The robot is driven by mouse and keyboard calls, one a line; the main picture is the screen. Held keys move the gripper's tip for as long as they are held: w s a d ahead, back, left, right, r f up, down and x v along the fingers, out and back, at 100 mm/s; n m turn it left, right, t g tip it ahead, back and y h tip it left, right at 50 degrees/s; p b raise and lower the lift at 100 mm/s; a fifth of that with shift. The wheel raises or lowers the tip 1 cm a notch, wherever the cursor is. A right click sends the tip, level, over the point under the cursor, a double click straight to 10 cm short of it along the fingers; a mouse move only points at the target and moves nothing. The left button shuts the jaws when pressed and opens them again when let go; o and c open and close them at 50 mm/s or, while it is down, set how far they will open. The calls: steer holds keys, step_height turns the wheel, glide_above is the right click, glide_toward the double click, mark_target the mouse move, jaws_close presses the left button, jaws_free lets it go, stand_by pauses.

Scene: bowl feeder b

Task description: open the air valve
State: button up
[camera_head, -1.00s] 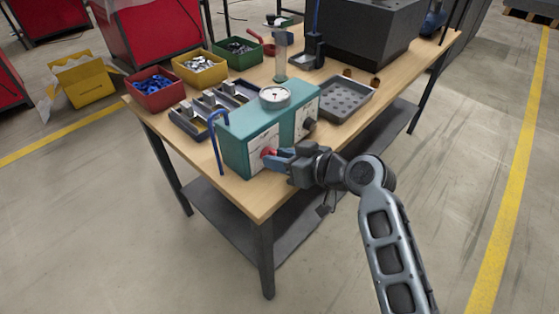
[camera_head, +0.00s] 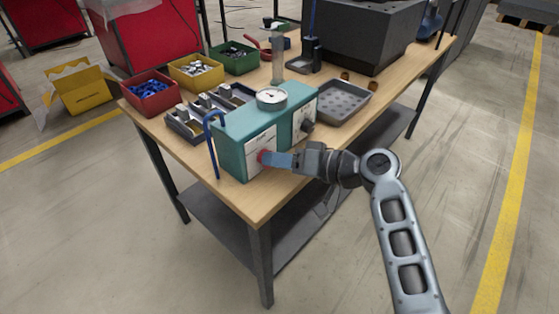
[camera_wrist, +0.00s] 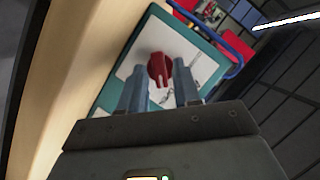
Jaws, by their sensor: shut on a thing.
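The air valve's red handle (camera_head: 261,157) sits on the left front plate. My gripper (camera_head: 268,160) reaches it from the right, with its blue-grey fingers at the handle. In the wrist view the red handle (camera_wrist: 158,70) shows between and just beyond the fingertips (camera_wrist: 160,83). The gripper is shut on the handle. The fingers partly hide it in the head view.
A dark knob (camera_head: 307,126) is on the right front plate. A blue hose (camera_head: 210,145) loops at the box's left side. A grey dimpled tray (camera_head: 343,100), a parts tray (camera_head: 190,124) and red, yellow and green bins (camera_head: 150,96) stand behind on the wooden table.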

steer(key=shift+a, duration=0.1)
stand_by(0.3)
steer(key=o, duration=0.7)
steer(key=shift+v, duration=3.9)
